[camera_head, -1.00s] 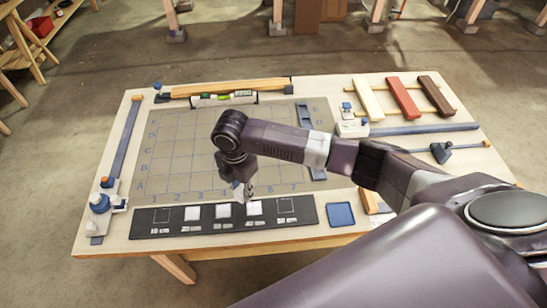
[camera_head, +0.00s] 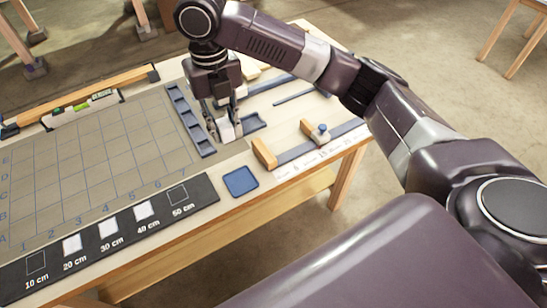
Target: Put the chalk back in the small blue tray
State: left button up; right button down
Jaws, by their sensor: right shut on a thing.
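The small blue tray (camera_head: 241,181) lies flat and empty near the table's front edge, right of the black strip. My right gripper (camera_head: 225,132) points down over the table beyond the tray, beside the long blue compartment rack. It is shut on a small pale thing at its fingertips, which I take to be the chalk; the fingers hide most of it. The gripper is apart from the tray. No other chalk is clear to me. My left gripper is not in view.
A long blue rack (camera_head: 190,121) stands just left of the gripper. A wooden block (camera_head: 264,153) and a blue rail (camera_head: 318,145) lie right of the tray. The black strip (camera_head: 110,232) bears white squares and length labels. A spirit level (camera_head: 82,108) lies at the back left.

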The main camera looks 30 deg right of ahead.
jog(key=shift+s+d+r, duration=0.1)
jog(key=shift+s+d, duration=0.1)
jog(key=shift+d, duration=0.25)
jog(key=shift+s+d+f, duration=0.15)
jog(key=shift+d+f, duration=0.05)
jog(key=shift+f, duration=0.05)
jog(key=p, duration=0.3)
send_over(240, 180)
notch_tip(240, 180, down, 14)
jog(key=shift+s+f, duration=0.1)
jog(key=shift+f, duration=0.15)
notch_tip(240, 180, down, 5)
jog(key=shift+r, duration=0.2)
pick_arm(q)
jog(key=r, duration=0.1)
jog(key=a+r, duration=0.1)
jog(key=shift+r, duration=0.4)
pick_arm(e)
jog(key=shift+f, duration=0.15)
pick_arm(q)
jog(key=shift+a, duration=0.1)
pick_arm(e)
jog(key=c, duration=1.9)
grip_release()
jog(key=shift+c, duration=0.2)
